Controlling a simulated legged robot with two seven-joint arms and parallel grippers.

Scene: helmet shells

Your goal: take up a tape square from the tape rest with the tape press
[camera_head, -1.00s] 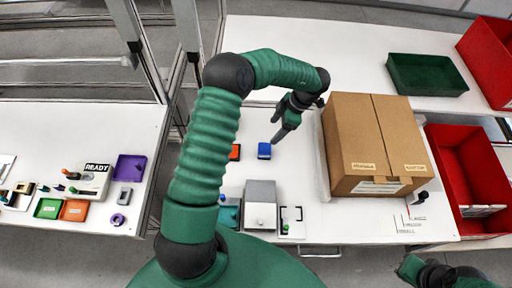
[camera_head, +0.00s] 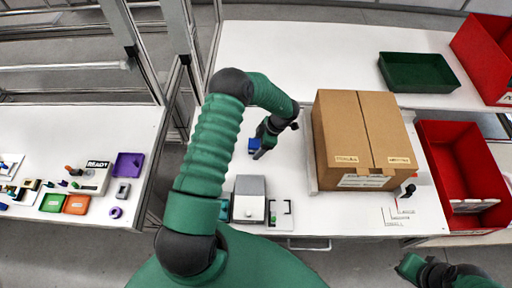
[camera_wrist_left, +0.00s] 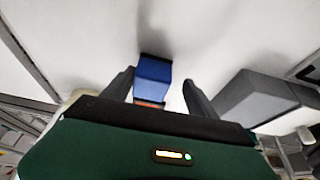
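A small blue block with a dark edge (camera_wrist_left: 153,75), which looks like the tape press, stands on the white table. In the head view the blue block (camera_head: 252,144) is partly hidden by my left gripper (camera_head: 259,153). In the wrist view my left gripper (camera_wrist_left: 158,84) is open, with one finger on each side of the block and a narrow gap on both sides. An orange-red strip shows at the block's near end. A grey box-shaped unit (camera_head: 248,205) stands nearer; I cannot tell whether it is the tape rest. My right arm shows only at the bottom right corner.
A large cardboard box (camera_head: 361,130) stands right of the left gripper. Red bins (camera_head: 465,175) and a dark green tray (camera_head: 418,72) lie further right. A side table on the left holds a purple tray (camera_head: 128,165) and small parts. The back table is mostly bare.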

